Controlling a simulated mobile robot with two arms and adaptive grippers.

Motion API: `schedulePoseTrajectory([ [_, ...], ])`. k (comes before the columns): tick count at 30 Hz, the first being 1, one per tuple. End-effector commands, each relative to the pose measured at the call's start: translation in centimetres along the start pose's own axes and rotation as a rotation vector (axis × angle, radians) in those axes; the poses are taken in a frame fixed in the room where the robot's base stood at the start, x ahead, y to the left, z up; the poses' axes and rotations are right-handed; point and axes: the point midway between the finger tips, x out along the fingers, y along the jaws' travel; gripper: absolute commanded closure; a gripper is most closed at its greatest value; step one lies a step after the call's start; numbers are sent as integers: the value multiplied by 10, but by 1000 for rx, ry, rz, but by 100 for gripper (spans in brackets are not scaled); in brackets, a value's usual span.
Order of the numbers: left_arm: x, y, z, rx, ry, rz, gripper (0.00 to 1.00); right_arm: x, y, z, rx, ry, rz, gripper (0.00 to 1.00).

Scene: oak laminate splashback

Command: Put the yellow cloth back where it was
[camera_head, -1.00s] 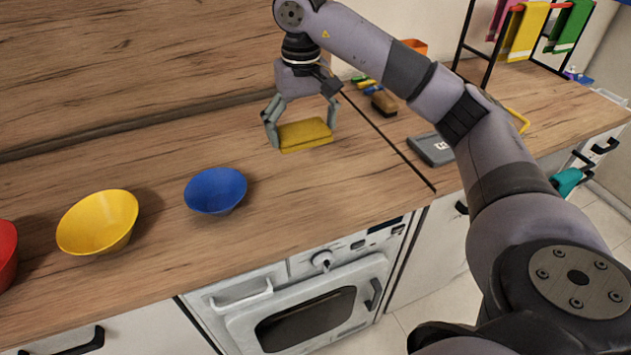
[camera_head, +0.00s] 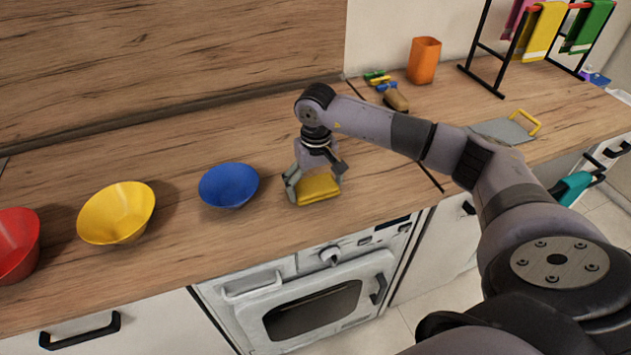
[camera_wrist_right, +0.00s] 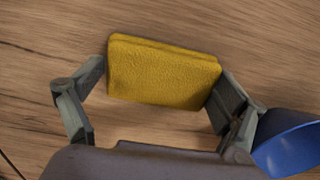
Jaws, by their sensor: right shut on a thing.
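The yellow cloth (camera_head: 318,187) is a folded, flat pad just right of the blue bowl, over the wooden counter. My right gripper (camera_head: 315,188) is shut on it, with one finger at each end. In the right wrist view the cloth (camera_wrist_right: 163,73) spans the gap between the fingers (camera_wrist_right: 160,95). I cannot tell whether it touches the counter or hangs just above it. My left gripper is not in view.
A blue bowl (camera_head: 229,186) stands close to the left of the gripper, then a yellow bowl (camera_head: 117,213) and a red bowl (camera_head: 17,245). An orange cup (camera_head: 424,61), a brush (camera_head: 396,100) and a towel rack (camera_head: 483,71) with hanging towels stand at the right. The counter behind the gripper is clear.

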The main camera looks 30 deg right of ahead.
Motion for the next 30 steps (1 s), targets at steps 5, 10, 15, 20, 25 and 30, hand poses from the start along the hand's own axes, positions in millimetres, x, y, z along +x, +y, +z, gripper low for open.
schedulePoseTrajectory([
  [5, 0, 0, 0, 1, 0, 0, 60, 0, 0, 0, 0, 2, -1, 31],
  [10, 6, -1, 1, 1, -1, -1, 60, 4, 0, 0, 0, 2, -1, 31],
  [15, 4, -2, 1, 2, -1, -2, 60, 3, 0, 0, 0, 1, -1, 0],
  [20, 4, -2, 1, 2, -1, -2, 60, 2, 0, 0, 0, 1, -1, 0],
  [25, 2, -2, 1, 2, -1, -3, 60, 1, 0, 0, 0, 1, -1, 0],
  [30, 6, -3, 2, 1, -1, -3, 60, -14, 0, -2, 0, 5, -3, 0],
])
